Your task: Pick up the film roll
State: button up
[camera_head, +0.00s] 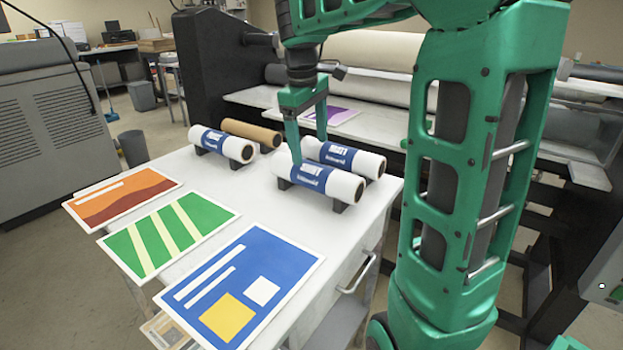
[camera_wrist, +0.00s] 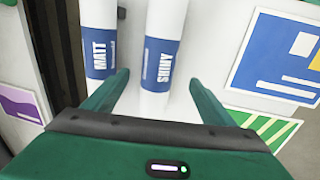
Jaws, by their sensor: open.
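A white film roll with a blue label reading SHINY (camera_head: 318,179) rests on dark supports at the table's right side. It also shows in the wrist view (camera_wrist: 163,65). A similar roll marked MATT (camera_head: 345,157) lies parallel behind it, and in the wrist view it is at the left (camera_wrist: 101,62). My gripper (camera_head: 309,150) is open, fingers pointing down over the SHINY roll. In the wrist view the SHINY roll lies between my fingertips (camera_wrist: 158,78), with the left fingertip at the MATT roll's near edge. I cannot tell how far down the fingers reach.
Another blue-labelled white roll (camera_head: 221,145) and a brown roll (camera_head: 252,133) lie farther left. Orange (camera_head: 123,196), green (camera_head: 170,232) and blue (camera_head: 240,287) prints cover the table's front. The laminator (camera_head: 380,50) stands behind the white table (camera_head: 300,226).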

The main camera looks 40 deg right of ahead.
aim_at(314, 166)
jog(key=f, duration=0.3)
jog(key=d+f, duration=0.1)
jog(key=f, duration=0.5)
jog(key=shift+w+d+f, duration=0.15)
jog(key=shift+d+f, duration=0.1)
jog(key=shift+d, duration=0.15)
jog(key=c, duration=1.5)
jog(key=shift+r, duration=0.1)
